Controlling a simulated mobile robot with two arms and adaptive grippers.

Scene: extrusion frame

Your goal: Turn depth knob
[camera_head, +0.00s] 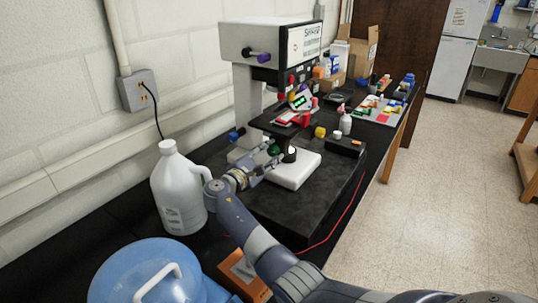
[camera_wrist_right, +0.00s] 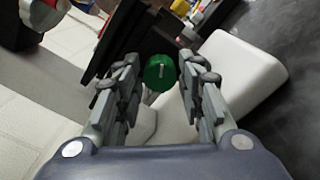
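A green round knob with a pale line on its face (camera_head: 274,150) sits low on the front of the white machine (camera_head: 245,95), by its white base (camera_head: 296,172). I see no readable label marking it as the depth knob. My right gripper (camera_head: 270,156) points at it from the front left. In the right wrist view the gripper (camera_wrist_right: 162,72) is open, with the green knob (camera_wrist_right: 160,73) between the fingertips and a small gap visible on each side. A purple knob (camera_head: 264,58) and a blue knob (camera_head: 236,134) are also on the machine. My left gripper is not in view.
A white jug (camera_head: 180,190) stands close left of my right arm. A blue-lidded container (camera_head: 145,270) and an orange box (camera_head: 245,272) are nearer. A red cable (camera_head: 335,222) runs along the black bench. Boxes and bottles stand behind the machine.

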